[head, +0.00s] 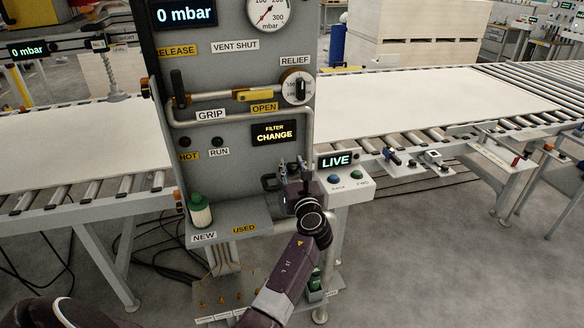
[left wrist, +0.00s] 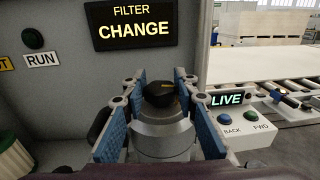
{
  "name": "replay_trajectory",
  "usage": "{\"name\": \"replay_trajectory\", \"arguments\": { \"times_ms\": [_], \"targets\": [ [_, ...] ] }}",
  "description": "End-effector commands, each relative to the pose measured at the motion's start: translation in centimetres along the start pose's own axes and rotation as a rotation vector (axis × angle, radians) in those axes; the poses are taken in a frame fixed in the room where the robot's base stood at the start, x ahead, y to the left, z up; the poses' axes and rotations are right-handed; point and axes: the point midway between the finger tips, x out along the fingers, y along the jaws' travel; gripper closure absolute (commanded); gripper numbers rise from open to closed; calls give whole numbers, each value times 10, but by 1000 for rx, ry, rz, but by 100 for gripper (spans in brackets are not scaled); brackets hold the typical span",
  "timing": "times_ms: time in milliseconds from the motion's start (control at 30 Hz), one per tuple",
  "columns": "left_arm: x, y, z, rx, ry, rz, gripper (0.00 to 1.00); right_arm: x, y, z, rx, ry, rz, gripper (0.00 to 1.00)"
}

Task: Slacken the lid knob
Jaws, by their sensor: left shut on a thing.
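The lid knob (left wrist: 165,95) is black with a small yellow mark and sits on top of a round grey filter housing (left wrist: 160,138) in the left wrist view. My left gripper (left wrist: 161,82) has a blue-padded finger on each side of the knob and is shut on it. In the head view my left gripper (head: 291,168) is at the panel's lower right, below the FILTER CHANGE display (head: 274,133), and it hides the knob and most of the housing. My right gripper is not in view.
A white cartridge with a green top (head: 200,211) stands on the NEW side of the shelf; the USED side looks empty. The LIVE display (head: 336,161) and BACK and FWD buttons are close to the right of the gripper. Gauge displays read 0 mbar (head: 185,14).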

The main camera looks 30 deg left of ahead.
Motion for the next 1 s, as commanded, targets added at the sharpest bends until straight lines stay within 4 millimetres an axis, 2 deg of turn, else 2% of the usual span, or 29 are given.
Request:
{"name": "replay_trajectory", "arguments": {
  "times_ms": [600,800,1000],
  "targets": [
    [0,-2,-5,-1,-2,414,97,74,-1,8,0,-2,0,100],
    [0,-1,-4,-1,0,501,97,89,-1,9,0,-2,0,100],
    [0,0,-2,1,1,546,97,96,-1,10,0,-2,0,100]
  ]
}}
